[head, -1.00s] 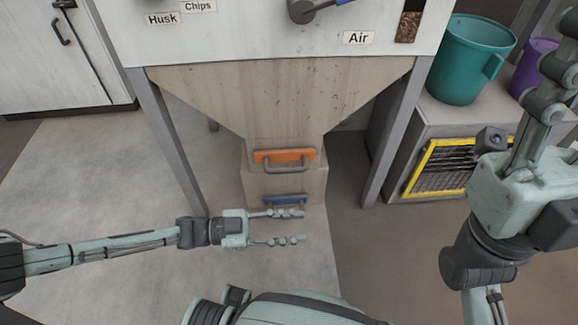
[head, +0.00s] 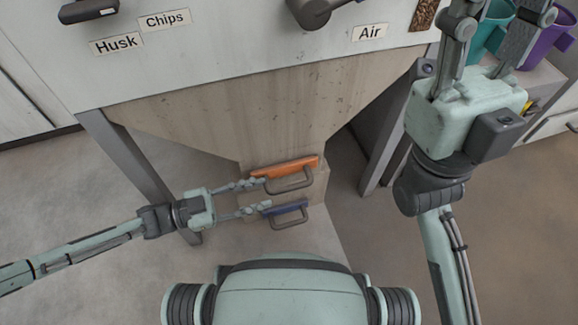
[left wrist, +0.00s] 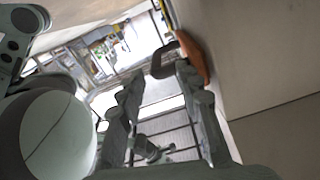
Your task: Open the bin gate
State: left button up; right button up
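An orange slide plate (head: 284,167) with a grey loop handle (head: 291,186) is on the front of the bin's wooden chute (head: 240,110). A blue plate (head: 284,207) with a similar handle (head: 290,223) is just below it. My left gripper (head: 265,195) is open, its fingers pointing right, with the tips at the left end of the orange handle. In the left wrist view the orange plate (left wrist: 194,54) and its handle (left wrist: 160,62) lie just beyond the open fingers. I cannot tell whether they touch. My right gripper (head: 498,14) is raised at right, open and empty.
The bin's white front panel (head: 230,50) carries Husk, Chips and Air labels and a grey knob (head: 309,12). Metal legs (head: 130,165) flank the chute. Teal (head: 490,40) and purple (head: 550,42) buckets stand at the right. The floor before the chute is clear.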

aim_at(288, 187)
pick_arm(q)
jog(key=x, duration=0.5)
jog(key=b+x, duration=0.1)
jog(key=x, duration=0.1)
jog(key=shift+s+d, duration=0.25)
jog(key=shift+d, duration=0.1)
grip_shut()
